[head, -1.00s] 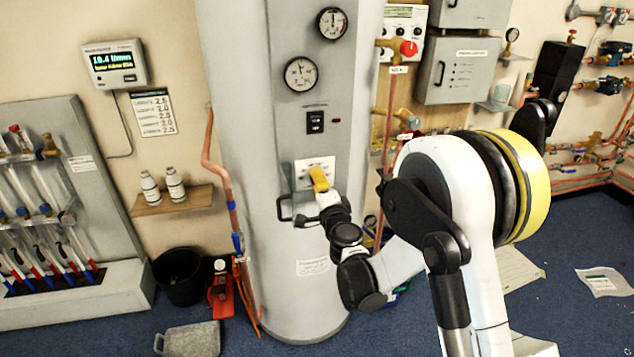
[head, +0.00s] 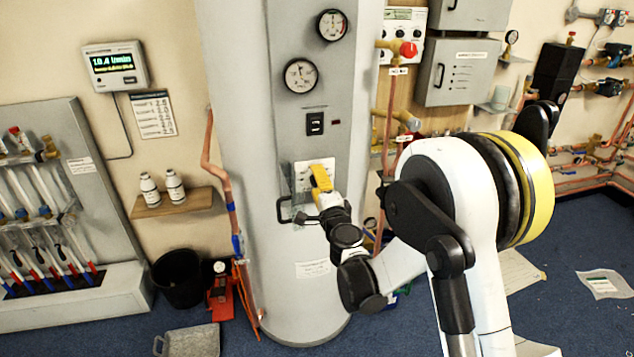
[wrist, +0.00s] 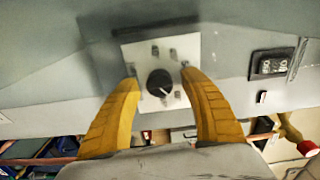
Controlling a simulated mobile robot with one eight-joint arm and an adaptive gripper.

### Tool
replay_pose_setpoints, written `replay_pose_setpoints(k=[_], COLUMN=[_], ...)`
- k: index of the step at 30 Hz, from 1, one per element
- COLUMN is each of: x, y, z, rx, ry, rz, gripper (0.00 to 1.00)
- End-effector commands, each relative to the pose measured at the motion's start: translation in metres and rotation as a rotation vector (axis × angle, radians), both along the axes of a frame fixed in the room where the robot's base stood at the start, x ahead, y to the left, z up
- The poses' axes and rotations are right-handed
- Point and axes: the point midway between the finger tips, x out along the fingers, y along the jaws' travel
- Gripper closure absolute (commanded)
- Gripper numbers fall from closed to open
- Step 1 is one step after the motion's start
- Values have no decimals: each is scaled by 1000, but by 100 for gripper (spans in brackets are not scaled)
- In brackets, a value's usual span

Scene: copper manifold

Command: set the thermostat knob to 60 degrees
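The thermostat knob (wrist: 160,83) is a black round knob in the middle of a white dial plate (wrist: 182,48) with small markings, seen in the wrist view. The dial's numbers and the knob's pointer setting are too small to read.
The tall grey tank (head: 245,130) carries two round gauges (head: 300,75) and a black rocker switch (head: 314,123) above the dial. A copper pipe (head: 217,165) runs at the tank's left.

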Motion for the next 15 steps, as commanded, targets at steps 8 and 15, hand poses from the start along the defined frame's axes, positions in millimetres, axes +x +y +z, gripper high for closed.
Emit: replay_pose_setpoints(k=[8, 15], x=[-1, -31], y=[0, -9], z=[0, 0], rx=[0, -2], ry=[0, -1], rz=[1, 1], gripper=[48, 48])
